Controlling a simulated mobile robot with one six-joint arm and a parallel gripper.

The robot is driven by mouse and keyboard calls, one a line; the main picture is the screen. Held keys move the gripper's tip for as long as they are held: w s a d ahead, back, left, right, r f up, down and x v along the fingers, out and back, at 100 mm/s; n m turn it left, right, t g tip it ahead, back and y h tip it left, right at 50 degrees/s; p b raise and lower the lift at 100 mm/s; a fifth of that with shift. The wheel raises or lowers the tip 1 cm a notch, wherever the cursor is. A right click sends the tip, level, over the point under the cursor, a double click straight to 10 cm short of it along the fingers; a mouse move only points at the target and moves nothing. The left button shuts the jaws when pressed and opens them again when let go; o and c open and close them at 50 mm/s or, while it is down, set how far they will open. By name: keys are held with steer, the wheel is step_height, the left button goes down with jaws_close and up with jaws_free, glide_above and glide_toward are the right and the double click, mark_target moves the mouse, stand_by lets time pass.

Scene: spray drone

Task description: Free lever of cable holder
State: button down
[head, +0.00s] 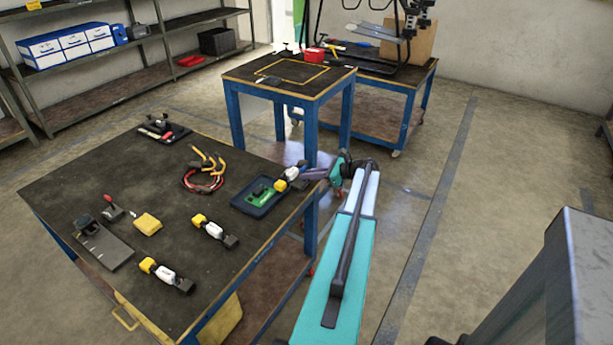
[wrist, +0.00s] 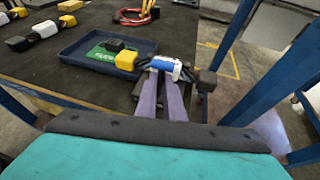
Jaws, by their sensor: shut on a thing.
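My gripper (head: 305,173) is at the right edge of the near table. In the wrist view its two purple fingers (wrist: 166,72) are shut on the white and blue middle of a connector-like part (wrist: 166,66), with a yellow end at left and a black end at right. The part also shows in the head view (head: 292,175), beside a blue tray (head: 243,209) holding a green board. A small clamp with a red lever (head: 109,203) stands far from my gripper at the table's left. I cannot tell whether it is the cable holder.
Two similar yellow, white and black parts (head: 215,231) (head: 166,275) lie on the near table (head: 100,170). A yellow block (head: 147,223), a grey plate (head: 104,248), a red cable loop (head: 203,182) and a black pad (head: 160,136) with tools lie there too. A second table (head: 245,75) stands behind.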

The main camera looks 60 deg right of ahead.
steer(key=shift+s+f+t, duration=0.15)
steer(key=shift+s+t, duration=0.1)
steer(key=shift+t, duration=0.35)
steer(key=c, duration=2.2)
jaws_free()
steer(key=shift+o, duration=0.2)
steer(key=b+v, duration=0.1)
steer(key=v, duration=1.3)
steer(key=shift+b, duration=0.3)
steer(key=shift+f, duration=0.1)
